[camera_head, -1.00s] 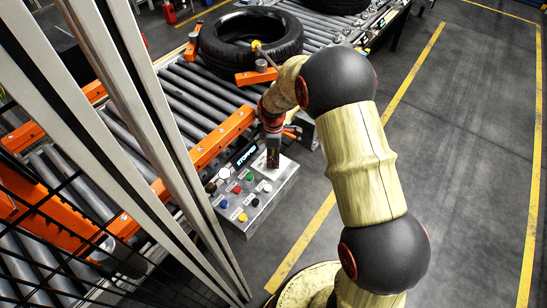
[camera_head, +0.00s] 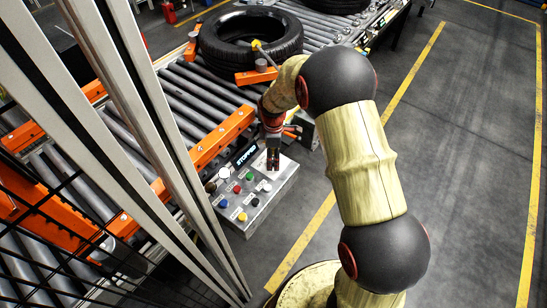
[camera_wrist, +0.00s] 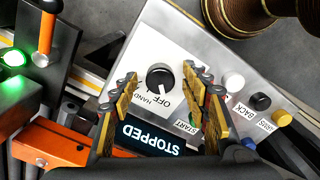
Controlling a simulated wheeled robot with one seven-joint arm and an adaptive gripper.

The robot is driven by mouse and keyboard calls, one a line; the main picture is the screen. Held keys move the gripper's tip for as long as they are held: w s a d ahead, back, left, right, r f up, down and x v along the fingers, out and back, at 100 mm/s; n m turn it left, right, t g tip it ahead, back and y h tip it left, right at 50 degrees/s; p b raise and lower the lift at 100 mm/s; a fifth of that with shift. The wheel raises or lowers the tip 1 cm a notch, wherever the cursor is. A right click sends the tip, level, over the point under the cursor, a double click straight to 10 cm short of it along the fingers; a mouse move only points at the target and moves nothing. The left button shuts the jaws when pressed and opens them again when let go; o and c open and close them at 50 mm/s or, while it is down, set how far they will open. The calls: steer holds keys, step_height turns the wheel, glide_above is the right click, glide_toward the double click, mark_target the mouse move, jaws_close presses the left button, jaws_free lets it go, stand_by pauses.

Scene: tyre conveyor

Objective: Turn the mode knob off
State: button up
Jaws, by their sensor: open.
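The mode knob (camera_wrist: 160,76) is a round black knob on the light grey control panel (camera_wrist: 125,62) in the wrist view. Labels OFF and HAND stand beside it; I cannot tell for sure which one its pointer faces. My gripper (camera_wrist: 159,80) is open, with one yellow-and-dark finger on each side of the knob and gaps between. I cannot tell whether the fingertips are down at knob height. In the head view my gripper (camera_head: 272,166) is over the panel's far end (camera_head: 285,180) and hides the knob.
A display (camera_wrist: 152,137) reads STOPPED beside the knob. Several coloured buttons, including a yellow one (camera_head: 242,217), share the panel. The roller conveyor (camera_head: 185,95) with an orange rail (camera_head: 222,138) and a tyre (camera_head: 250,38) lies behind. Grey floor at right is clear.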

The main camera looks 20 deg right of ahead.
steer(key=shift+r, duration=0.15)
step_height(320, 180, up, 12)
stand_by(0.5)
stand_by(0.4)
